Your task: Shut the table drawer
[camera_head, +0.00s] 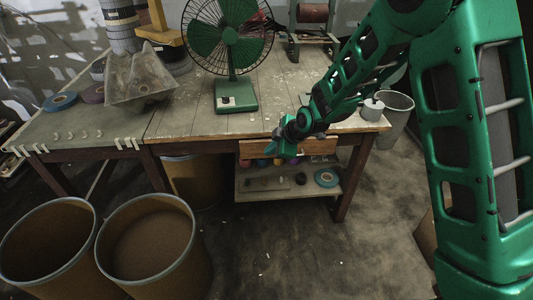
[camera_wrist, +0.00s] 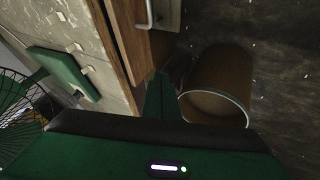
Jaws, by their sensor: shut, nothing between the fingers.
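The table drawer's wooden front (camera_head: 318,147) is below the table's front edge, right of my gripper in the head view. In the wrist view the brown drawer front (camera_wrist: 135,50) runs beside the tabletop, with a metal handle (camera_wrist: 148,14) near the top edge. No open drawer interior shows, but I cannot tell whether a small gap remains. My gripper (camera_head: 285,149) is in front of the drawer area and hides part of it. Its shut, empty fingers (camera_wrist: 160,95) show near the drawer front in the wrist view; contact is unclear.
A green fan (camera_head: 229,35) stands on the table (camera_head: 190,122). A lower shelf (camera_head: 262,193) holds a blue tape roll (camera_head: 326,178) and small items. Two open drums (camera_head: 155,245) (camera_head: 45,245) stand front left. A metal bucket (camera_head: 397,105) is right of the table. Floor in front is clear.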

